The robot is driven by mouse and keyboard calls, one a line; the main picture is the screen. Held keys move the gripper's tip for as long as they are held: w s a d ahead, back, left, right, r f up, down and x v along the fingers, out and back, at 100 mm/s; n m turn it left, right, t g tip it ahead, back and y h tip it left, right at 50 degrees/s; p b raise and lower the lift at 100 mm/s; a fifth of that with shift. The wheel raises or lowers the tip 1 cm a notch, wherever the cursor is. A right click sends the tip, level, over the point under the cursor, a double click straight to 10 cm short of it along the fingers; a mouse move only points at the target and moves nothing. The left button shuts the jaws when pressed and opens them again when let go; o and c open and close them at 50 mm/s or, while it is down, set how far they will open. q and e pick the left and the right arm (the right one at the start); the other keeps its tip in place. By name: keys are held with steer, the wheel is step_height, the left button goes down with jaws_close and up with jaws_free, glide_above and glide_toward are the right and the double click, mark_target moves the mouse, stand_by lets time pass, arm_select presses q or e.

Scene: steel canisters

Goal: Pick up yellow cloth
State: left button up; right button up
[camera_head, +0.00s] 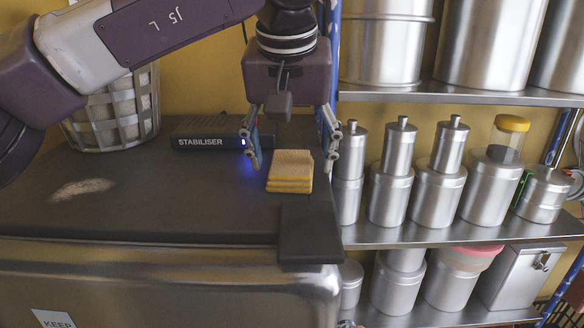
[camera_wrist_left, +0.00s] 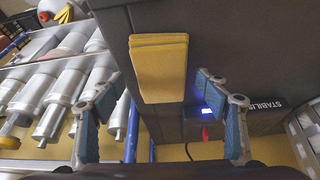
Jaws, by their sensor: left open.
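The yellow cloth (camera_head: 290,172) lies folded in a small stack on the dark top of a cabinet, near its right end. My left gripper (camera_head: 290,150) is above and just behind the cloth, fingers pointing down and spread apart to either side. In the left wrist view the cloth (camera_wrist_left: 159,66) lies ahead of the open fingers of my left gripper (camera_wrist_left: 165,115), with nothing between them. The right gripper is not in view.
A black stabiliser box (camera_head: 205,134) with a blue light stands behind the cloth to the left. A grey basket (camera_head: 112,115) is at the back left. Steel shelves (camera_head: 460,234) with several canisters stand to the right. A dark flat piece (camera_head: 309,228) lies at the front edge.

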arm_select(q)
steer(key=shift+f, duration=0.2)
stand_by(0.3)
steer(key=c, duration=1.1)
